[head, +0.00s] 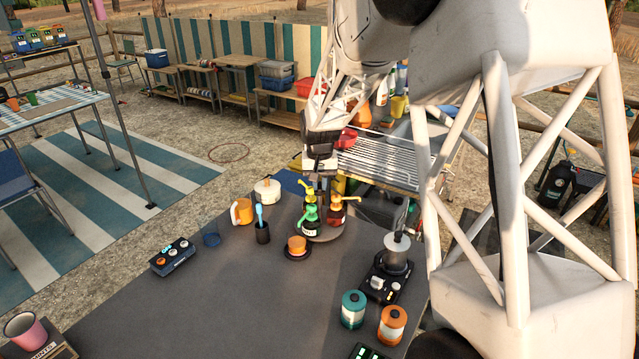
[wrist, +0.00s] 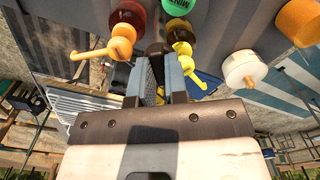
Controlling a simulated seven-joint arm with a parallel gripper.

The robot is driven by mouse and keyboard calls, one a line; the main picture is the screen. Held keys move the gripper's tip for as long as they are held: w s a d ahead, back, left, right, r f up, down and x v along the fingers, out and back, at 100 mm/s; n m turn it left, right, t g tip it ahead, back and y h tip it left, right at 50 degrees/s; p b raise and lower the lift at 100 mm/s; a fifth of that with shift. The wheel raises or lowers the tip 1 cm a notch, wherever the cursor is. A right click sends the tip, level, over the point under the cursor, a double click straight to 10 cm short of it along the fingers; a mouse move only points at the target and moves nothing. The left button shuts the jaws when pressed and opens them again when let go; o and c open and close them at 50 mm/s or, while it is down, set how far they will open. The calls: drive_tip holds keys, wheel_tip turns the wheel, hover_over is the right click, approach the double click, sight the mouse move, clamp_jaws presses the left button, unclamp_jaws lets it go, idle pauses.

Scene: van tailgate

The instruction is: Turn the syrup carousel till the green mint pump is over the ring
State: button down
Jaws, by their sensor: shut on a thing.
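The syrup carousel (head: 325,237) is a low round stand near the far edge of the dark table. It holds the green mint pump (head: 309,214) at the front left, a yellow pump (head: 305,188) behind it and an orange-spouted pump (head: 338,203) at the right. My gripper (head: 318,172) points down over the carousel's middle. In the wrist view my gripper (wrist: 160,85) is shut on a dark knob (wrist: 155,50) between the pumps. A dark ring or saucer (head: 297,255) under an orange cup (head: 297,243) lies in front of the mint pump; I cannot tell if it is the task's ring.
An orange mug (head: 242,211), a white pot (head: 267,190) and a dark cup with a blue brush (head: 262,233) stand left of the carousel. A stove with a pot (head: 396,252) and two canisters (head: 353,309) stand to the right. The table's middle front is clear.

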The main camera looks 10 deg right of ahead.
drive_tip(key=shift+m, duration=0.5)
drive_tip(key=c, duration=1.1)
unclamp_jaws()
drive_tip(key=shift+c, duration=0.2)
drive_tip(key=shift+r, duration=3.85)
drive_tip(key=shift+r, duration=0.1)
